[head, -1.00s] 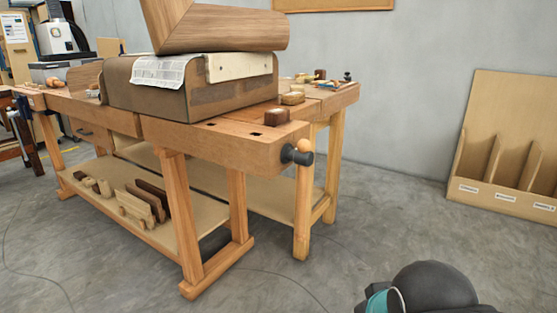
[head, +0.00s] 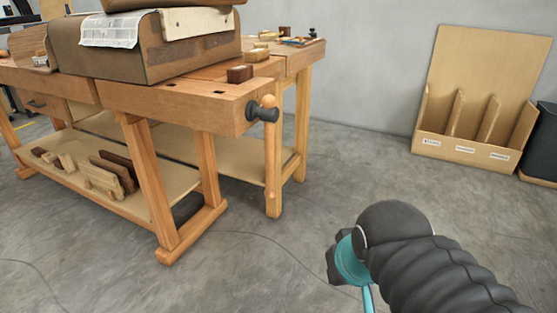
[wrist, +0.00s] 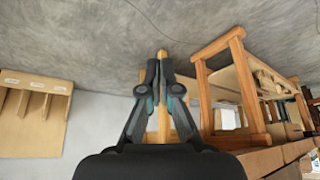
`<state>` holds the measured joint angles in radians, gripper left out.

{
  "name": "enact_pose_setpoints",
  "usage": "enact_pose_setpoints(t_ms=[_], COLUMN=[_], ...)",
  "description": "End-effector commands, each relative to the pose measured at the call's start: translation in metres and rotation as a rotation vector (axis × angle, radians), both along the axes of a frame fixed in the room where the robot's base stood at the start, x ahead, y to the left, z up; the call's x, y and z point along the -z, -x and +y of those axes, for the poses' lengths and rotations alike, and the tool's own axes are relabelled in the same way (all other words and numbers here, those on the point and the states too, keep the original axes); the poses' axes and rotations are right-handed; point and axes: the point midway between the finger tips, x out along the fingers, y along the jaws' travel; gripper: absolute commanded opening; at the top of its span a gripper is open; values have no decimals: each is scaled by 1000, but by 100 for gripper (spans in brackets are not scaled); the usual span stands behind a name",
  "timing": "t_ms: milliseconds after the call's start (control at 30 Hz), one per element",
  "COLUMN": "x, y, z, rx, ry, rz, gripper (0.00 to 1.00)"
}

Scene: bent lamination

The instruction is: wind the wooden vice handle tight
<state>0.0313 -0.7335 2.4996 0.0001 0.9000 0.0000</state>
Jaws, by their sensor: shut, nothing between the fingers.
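The wooden vice handle shows its round wooden knob (head: 268,101) above the dark vice screw (head: 262,113) at the right end of the near workbench (head: 180,105) in the head view. The rest of the handle blends with the wooden leg behind it, so its lower end is hard to make out. My gripper (wrist: 159,62) points away from the wrist camera with its fingers closed together and empty. A wooden post shows behind the fingers, and I cannot tell whether it is the handle or a bench leg. In the head view my arm is low at the right, apart from the vice.
A brown bent form (head: 150,50) with paper on it sits on the bench. Wooden blocks (head: 100,175) lie on the lower shelf (head: 150,205). A divided wooden rack (head: 470,150) stands against the wall. The grey floor between bench and rack is clear.

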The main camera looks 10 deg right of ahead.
Motion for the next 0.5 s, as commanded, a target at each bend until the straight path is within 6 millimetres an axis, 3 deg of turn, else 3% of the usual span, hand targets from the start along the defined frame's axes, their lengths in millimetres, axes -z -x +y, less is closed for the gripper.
enact_pose_setpoints(t_ms=[200,500], x=[48,98], y=[-19,-67], z=[-27,-43], rx=[112,310], ry=[-22,-260], rz=[146,329], gripper=[0,0])
